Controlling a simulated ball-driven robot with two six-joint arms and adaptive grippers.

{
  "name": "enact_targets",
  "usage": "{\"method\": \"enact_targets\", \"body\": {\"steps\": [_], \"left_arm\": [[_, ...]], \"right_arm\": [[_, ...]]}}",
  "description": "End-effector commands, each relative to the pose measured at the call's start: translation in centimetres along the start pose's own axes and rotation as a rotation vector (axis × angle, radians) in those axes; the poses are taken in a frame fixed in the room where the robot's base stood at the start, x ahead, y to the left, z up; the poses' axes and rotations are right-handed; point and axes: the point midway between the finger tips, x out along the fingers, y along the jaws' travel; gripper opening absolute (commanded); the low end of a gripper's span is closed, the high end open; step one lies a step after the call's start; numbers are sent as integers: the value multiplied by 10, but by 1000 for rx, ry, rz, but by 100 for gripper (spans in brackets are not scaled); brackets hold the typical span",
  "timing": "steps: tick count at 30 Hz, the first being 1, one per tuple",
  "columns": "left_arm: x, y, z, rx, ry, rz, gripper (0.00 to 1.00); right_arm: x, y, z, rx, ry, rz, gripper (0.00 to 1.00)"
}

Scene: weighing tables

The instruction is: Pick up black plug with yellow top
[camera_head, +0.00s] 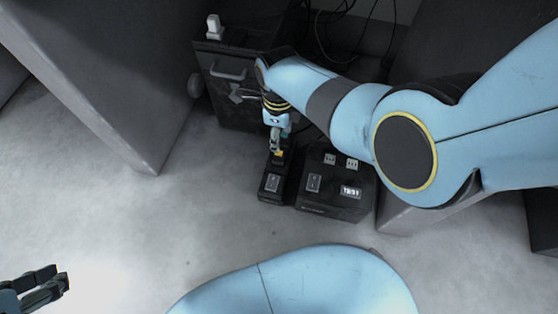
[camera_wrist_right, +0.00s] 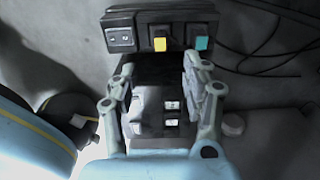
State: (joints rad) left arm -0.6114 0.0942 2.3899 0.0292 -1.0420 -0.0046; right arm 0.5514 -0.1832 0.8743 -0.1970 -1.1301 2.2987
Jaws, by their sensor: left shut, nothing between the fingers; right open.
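The black plug with yellow top (camera_wrist_right: 160,44) sits in a black power strip (camera_wrist_right: 139,17) at the top of the right wrist view. In the head view its yellow top (camera_head: 279,154) shows just below my right gripper (camera_head: 281,138). A plug with a teal top (camera_wrist_right: 202,43) sits beside it in the same strip. My right gripper also shows in the wrist view (camera_wrist_right: 159,70), its fingers spread and empty, with the yellow top just beyond the gap between the tips. My left gripper (camera_head: 62,281) is shut and empty at the lower left, far from the strip.
A dark box with a lit display (camera_head: 350,191) and two sockets stands right of the strip. A dark cabinet (camera_head: 226,68) with a handle and a white object (camera_head: 214,27) on top stands behind. Cables (camera_wrist_right: 262,45) lie nearby. Floor left of the strip is clear.

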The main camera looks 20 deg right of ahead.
Motion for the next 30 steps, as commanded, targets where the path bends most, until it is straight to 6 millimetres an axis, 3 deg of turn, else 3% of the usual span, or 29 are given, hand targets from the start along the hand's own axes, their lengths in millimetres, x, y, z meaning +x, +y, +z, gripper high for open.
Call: {"method": "enact_targets", "body": {"steps": [6,12,23,30], "left_arm": [[31,0,7,-1,141,-9,0],[47,1,11,3,275,-16,0],[53,3,15,8,382,-19,0],[58,6,25,19,536,-20,0]], "right_arm": [[26,2,-2,-2,3,4,48],[43,2,-2,-3,1,2,48],[54,1,-1,-4,0,0,48],[74,1,-1,-4,2,3,48]]}}
